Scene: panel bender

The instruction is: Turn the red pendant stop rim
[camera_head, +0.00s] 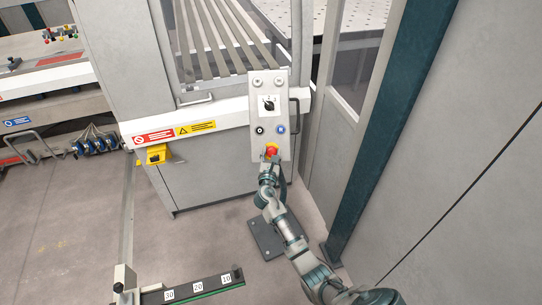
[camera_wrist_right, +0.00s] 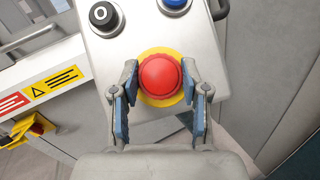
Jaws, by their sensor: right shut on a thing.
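The red pendant stop (camera_head: 271,150) is a round red mushroom button on a yellow disc, low on the grey pendant panel (camera_head: 266,90). In the right wrist view the red stop (camera_wrist_right: 160,76) fills the space between my right gripper's fingers (camera_wrist_right: 160,82). The fingers, with blue pads, stand on either side of the button and are shut on its rim. In the head view my right gripper (camera_head: 269,162) reaches up to the stop from below and hides its lower part. My left gripper is not in view.
Above the stop sit a black button (camera_wrist_right: 103,15), a blue button (camera_wrist_right: 174,3) and a black rotary switch (camera_head: 268,104). A dark teal post (camera_head: 385,125) stands right of the arm.

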